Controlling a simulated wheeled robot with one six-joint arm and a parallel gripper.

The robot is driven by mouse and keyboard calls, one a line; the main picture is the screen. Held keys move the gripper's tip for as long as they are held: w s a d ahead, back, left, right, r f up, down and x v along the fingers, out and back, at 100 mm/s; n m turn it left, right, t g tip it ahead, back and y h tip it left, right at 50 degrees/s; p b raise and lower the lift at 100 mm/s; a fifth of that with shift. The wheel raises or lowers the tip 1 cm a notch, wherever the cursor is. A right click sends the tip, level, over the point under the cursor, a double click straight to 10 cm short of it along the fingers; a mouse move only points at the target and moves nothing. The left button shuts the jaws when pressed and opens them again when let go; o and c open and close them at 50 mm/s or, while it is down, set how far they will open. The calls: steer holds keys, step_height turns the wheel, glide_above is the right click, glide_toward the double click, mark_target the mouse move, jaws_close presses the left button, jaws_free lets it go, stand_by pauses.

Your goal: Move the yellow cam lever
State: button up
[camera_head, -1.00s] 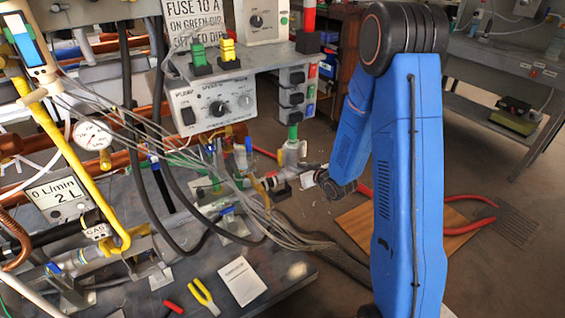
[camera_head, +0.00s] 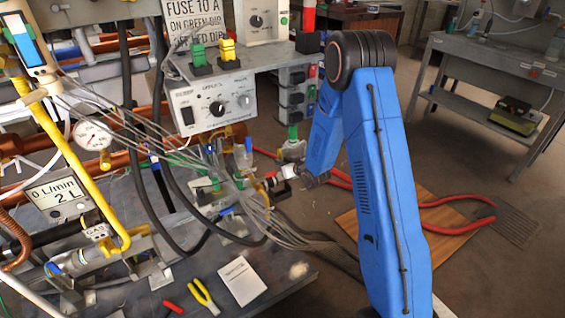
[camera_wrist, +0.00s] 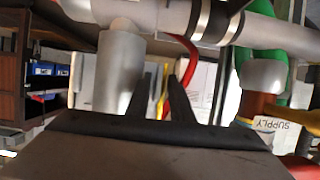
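In the wrist view, the two dark fingers of my gripper (camera_wrist: 164,75) stand apart with a gap between them, just below a grey pipe and tee fitting (camera_wrist: 122,65). A thin yellow strip (camera_wrist: 163,90) shows in the gap; I cannot tell whether it is a lever or something farther off. A flat yellow handle-like piece (camera_wrist: 276,123) lies right of the fingers, beside a SUPPLY tag (camera_wrist: 278,127). In the head view, a small yellow piece (camera_head: 259,188) sits near the fittings at the bench's right end. My gripper's fingers cannot be made out there.
Grey cables (camera_head: 290,235) hang in front of the fittings. A control box (camera_head: 213,103) stands above them. Red hose (camera_head: 455,228) runs across the floor by a brown board (camera_head: 395,230).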

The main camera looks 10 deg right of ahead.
jaws_close()
steer(key=m+y, duration=0.1)
steer(key=a+r+m, duration=0.1)
steer(key=shift+s+a+r+m+y, duration=0.1)
steer(key=shift+s+a+m+y, duration=0.15)
steer(key=shift+m+y, duration=0.15)
steer(key=shift+s+a+r+m+t+y, duration=0.15)
steer(key=shift+r+m+y, duration=0.8)
steer(key=shift+m, duration=0.7)
steer(key=shift+w+a+r+m+t+y, duration=0.1)
steer(key=shift+r+m+y, duration=0.85)
steer(key=shift+m, duration=0.65)
steer(key=shift+s+a+r+m+t+y, duration=0.15)
steer(key=shift+r+m+y, duration=0.8)
steer(key=shift+m, duration=0.7)
steer(key=shift+r, duration=0.15)
